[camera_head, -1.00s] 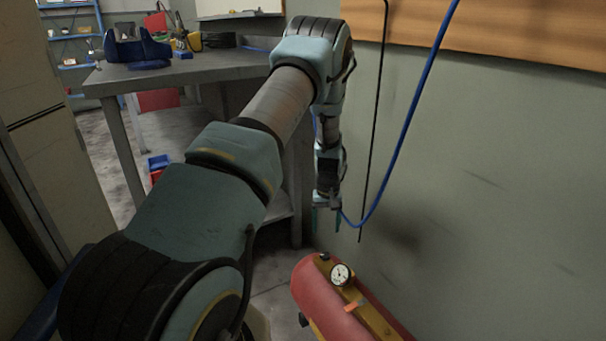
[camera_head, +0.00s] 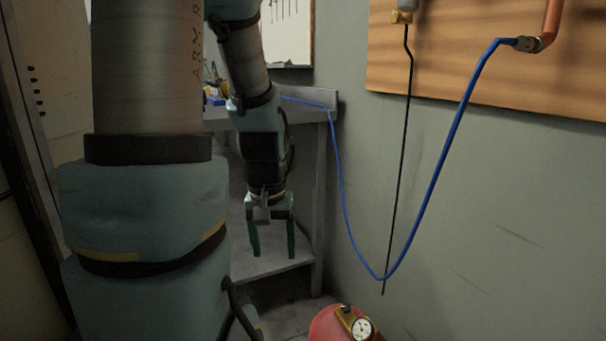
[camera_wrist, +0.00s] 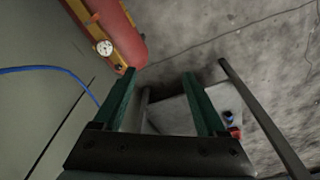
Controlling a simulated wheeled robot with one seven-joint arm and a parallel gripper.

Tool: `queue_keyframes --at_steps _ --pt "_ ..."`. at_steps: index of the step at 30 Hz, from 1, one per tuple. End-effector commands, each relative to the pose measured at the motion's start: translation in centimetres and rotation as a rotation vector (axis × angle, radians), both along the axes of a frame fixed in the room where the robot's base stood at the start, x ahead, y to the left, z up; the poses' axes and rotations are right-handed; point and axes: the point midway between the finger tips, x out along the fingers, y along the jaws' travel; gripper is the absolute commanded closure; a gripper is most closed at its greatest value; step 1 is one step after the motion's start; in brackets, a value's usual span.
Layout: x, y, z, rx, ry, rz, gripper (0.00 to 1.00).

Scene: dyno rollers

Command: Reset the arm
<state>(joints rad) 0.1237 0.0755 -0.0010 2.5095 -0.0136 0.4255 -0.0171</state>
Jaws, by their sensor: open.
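My gripper (camera_head: 272,250) hangs pointing down in the head view, in front of the grey workbench (camera_head: 325,190). Its two green fingers are apart with nothing between them. In the wrist view my gripper (camera_wrist: 162,85) also shows open and empty, above the floor and the bench's lower shelf (camera_wrist: 172,116). My arm is raised and bent, filling the left of the head view.
A blue hose (camera_head: 440,175) loops from the pipe on the wall to the bench, right of my gripper. A thin black rod (camera_head: 402,160) hangs there. A red tank (camera_head: 328,326) with a gauge (camera_head: 362,328) stands low by the wall; the tank shows in the wrist view (camera_wrist: 122,38).

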Motion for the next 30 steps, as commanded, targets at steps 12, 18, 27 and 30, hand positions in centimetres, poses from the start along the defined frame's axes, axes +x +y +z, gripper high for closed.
queue_keyframes --at_steps 12,18,27,30 --pt "-1.9 0.8 7.7 0.006 -0.009 -0.004 0.26" --pt "-1.8 0.8 13.7 0.005 -0.009 -0.004 0.26" --pt "-1.8 0.8 21.4 0.005 -0.009 -0.003 0.26" --pt "-1.8 0.8 22.5 0.005 -0.009 -0.003 0.26"
